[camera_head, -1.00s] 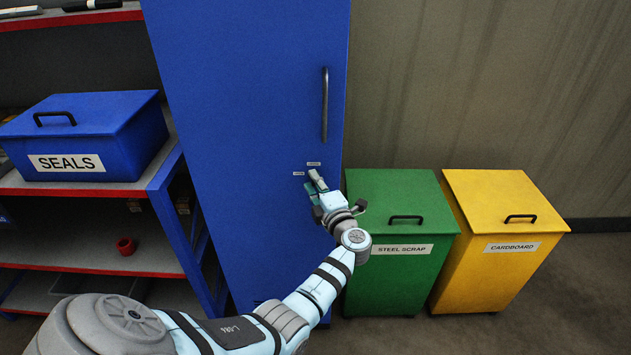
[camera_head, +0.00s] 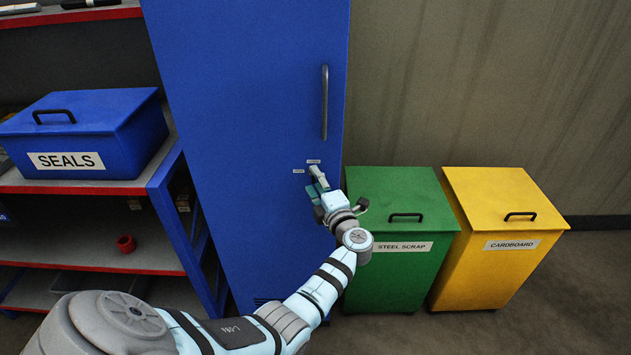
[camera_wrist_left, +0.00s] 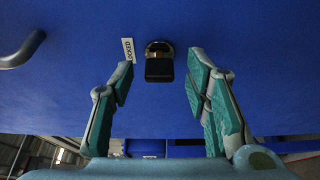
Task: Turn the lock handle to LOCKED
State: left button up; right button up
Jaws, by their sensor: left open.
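The lock handle (camera_wrist_left: 159,68) is a small black block with a brass-coloured ring on the blue cabinet door (camera_head: 250,100). In the left wrist view a white LOCKED label (camera_wrist_left: 128,50) sits just left of it. My left gripper (camera_wrist_left: 161,68) is open, with one finger on each side of the handle and visible gaps to both. In the head view my left gripper (camera_head: 318,179) is at the door, just below two small labels (camera_head: 313,162), too small to read there. It largely hides the lock handle in that view. My right gripper is not in view.
A vertical door pull (camera_head: 325,103) is above the lock. A green STEEL SCRAP bin (camera_head: 390,280) and a yellow CARDBOARD bin (camera_head: 500,270) stand right of the cabinet. A shelf (camera_head: 75,187) with a blue SEALS box (camera_head: 110,125) stands left.

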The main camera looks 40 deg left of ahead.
pick_arm(q)
jog(key=v, duration=0.6)
jog(key=shift+s+d, duration=0.2)
jog(key=shift+d, duration=0.1)
